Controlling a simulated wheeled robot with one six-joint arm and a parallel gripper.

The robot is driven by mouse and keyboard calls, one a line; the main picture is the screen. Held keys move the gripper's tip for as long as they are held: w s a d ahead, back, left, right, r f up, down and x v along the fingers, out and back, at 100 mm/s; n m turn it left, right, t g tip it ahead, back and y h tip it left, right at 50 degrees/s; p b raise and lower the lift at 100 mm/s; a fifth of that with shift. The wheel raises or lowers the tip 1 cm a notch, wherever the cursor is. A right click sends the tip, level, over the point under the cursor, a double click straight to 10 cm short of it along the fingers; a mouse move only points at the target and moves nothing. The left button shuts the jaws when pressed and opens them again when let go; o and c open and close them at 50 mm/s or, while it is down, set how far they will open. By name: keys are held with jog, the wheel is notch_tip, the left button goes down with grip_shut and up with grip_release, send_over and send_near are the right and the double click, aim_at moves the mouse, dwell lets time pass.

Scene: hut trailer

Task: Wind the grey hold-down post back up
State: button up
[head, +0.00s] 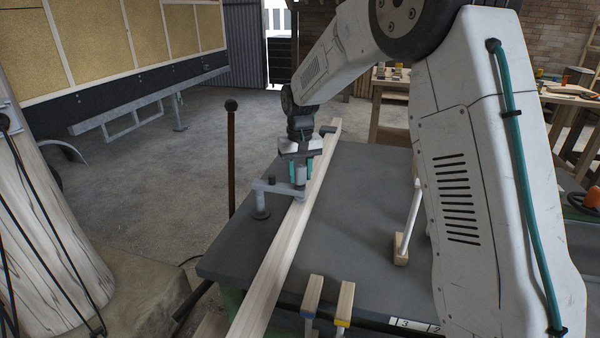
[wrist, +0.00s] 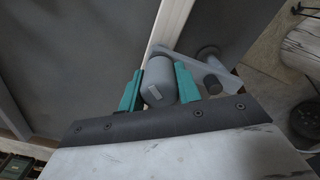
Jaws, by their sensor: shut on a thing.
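The grey hold-down post (wrist: 158,80) stands on a grey arm at the left side of the bench top. In the wrist view it sits between the two teal fingers of my gripper (wrist: 160,88). In the head view my gripper (head: 301,171) comes down from above and is shut on the post (head: 300,174). The grey arm (head: 275,187) reaches left from the post to a short round pivot (head: 261,205). A long pale timber (head: 285,245) runs under the post end. The post's lower end is partly hidden, so I cannot tell whether it touches the timber.
The dark bench top (head: 365,200) is mostly clear right of the timber. A white rod on a wooden block (head: 401,249) stands there. Two wooden-handled pieces (head: 344,303) lie at the front edge. A tall lever with a black knob (head: 231,105) rises left of the bench.

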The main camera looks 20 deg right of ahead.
aim_at(301, 165)
jog(key=shift+n, duration=1.9)
jog(key=o, duration=1)
jog(key=shift+d, duration=0.1)
jog(key=shift+c, duration=0.2)
notch_tip(301, 165, up, 8)
jog(key=shift+f, duration=0.1)
